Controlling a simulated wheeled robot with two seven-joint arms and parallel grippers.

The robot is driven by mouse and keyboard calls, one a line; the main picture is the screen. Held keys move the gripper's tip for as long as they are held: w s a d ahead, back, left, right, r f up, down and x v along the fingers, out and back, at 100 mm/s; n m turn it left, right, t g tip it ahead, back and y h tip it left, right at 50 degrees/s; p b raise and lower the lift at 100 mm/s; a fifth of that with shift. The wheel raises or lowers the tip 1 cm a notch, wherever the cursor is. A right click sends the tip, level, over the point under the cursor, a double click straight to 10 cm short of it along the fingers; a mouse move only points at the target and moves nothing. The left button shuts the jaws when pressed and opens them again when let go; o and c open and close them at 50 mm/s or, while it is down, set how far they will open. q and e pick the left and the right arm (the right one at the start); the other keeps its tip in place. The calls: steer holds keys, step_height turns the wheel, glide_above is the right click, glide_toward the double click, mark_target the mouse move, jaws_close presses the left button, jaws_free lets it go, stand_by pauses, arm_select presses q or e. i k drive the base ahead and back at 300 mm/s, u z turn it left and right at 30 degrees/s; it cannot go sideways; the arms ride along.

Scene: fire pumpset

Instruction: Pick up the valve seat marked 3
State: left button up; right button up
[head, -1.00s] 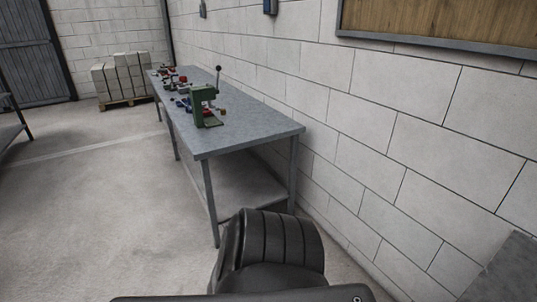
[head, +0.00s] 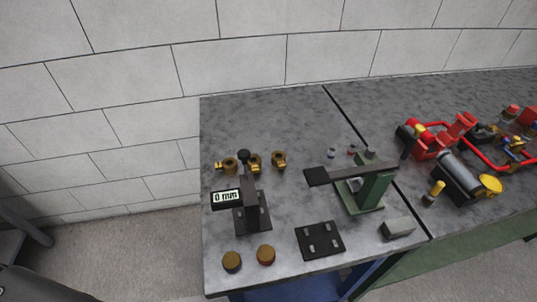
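Three small brass pieces stand in a row near the back left of the grey table: a left one (head: 229,164), a middle one (head: 254,162) and a right one (head: 278,160). Two round disc-like pieces lie near the front left edge, one brownish gold (head: 232,261) and one gold with a reddish side (head: 265,254). I can read no number on any of these, so I cannot tell which is the valve seat marked 3. Neither of my grippers shows in the head view.
A black gauge with a "0 mm" display (head: 227,198) stands between the brass pieces and discs. A green press (head: 373,187), black slotted plate (head: 320,239) and grey block (head: 398,227) are to the right. Red pump parts (head: 455,130) fill the adjoining table. A block wall stands behind.

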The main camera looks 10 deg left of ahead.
mark_target(277, 157)
steer(key=k, duration=0.5)
steer(key=z, duration=2.1)
steer(key=i, duration=2.35)
steer(key=u, duration=4.1)
